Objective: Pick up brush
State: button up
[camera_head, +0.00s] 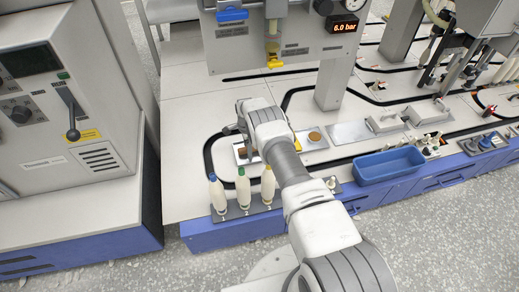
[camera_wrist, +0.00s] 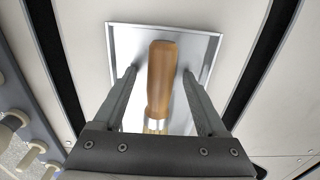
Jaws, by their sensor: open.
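The brush (camera_wrist: 161,80) has a brown wooden handle and a metal ferrule. It lies in a shallow light-grey metal tray (camera_wrist: 208,48) in the wrist view. My gripper (camera_wrist: 158,71) is open, with one finger on each side of the handle and a visible gap on both sides. The bristle end of the brush is hidden behind the gripper body. In the head view my arm covers most of the brush and the tray; a bit of the tray (camera_head: 238,159) shows beside my wrist.
Three white bottles (camera_head: 243,190) with blue, green and yellow caps stand in front of the tray. A blue bin (camera_head: 388,165) is to the right. A machine cabinet (camera_head: 70,120) stands at the left, and a grey panel (camera_head: 285,40) rises behind.

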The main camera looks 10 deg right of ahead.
jog(key=shift+c, duration=0.2)
grip_shut()
jog(key=shift+r, duration=0.1)
